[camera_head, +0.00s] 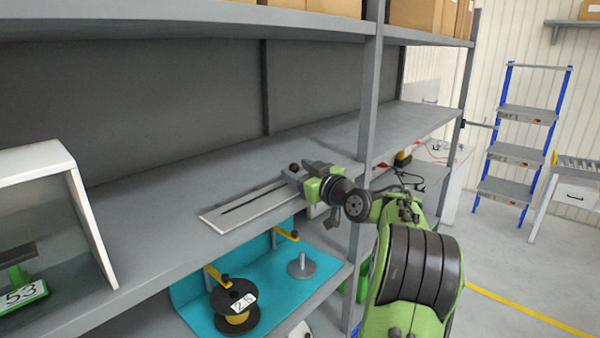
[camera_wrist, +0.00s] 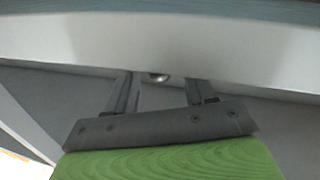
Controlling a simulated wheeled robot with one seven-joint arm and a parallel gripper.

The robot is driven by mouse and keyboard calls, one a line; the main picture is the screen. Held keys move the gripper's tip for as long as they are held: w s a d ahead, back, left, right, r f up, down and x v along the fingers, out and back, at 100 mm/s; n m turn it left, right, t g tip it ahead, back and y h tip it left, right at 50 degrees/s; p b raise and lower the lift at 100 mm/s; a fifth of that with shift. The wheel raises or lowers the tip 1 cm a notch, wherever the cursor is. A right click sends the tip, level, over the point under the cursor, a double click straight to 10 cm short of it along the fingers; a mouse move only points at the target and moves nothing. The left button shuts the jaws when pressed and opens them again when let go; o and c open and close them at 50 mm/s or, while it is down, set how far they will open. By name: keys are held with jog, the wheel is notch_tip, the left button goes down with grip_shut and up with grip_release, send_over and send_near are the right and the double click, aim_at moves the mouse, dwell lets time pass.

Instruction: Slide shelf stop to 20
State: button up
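A light grey flat rail (camera_head: 245,207) with a dark slot along it lies on the middle shelf. At its right end is a small dark knob (camera_head: 294,167), probably the shelf stop; my gripper hides much of that end, and I cannot read any scale. My gripper (camera_head: 300,176) is at this right end, its grey fingers close to the knob. In the wrist view my gripper (camera_wrist: 160,88) shows two fingers apart, with a small round metallic piece (camera_wrist: 158,77) beyond the gap between them. I cannot tell whether the fingers touch anything.
A grey shelf upright (camera_head: 370,95) stands just behind my arm. A reel (camera_head: 236,308) labelled 26 and a grey spindle (camera_head: 301,266) are in the teal bay below. A white-sided box (camera_head: 40,165) with a 53 tag is at left.

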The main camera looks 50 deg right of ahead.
jog(key=s+a+b, duration=0.2)
jog(key=s+b, duration=0.2)
jog(key=s, duration=1.1)
jog(key=shift+s+a, duration=0.25)
jog(key=shift+a, duration=0.1)
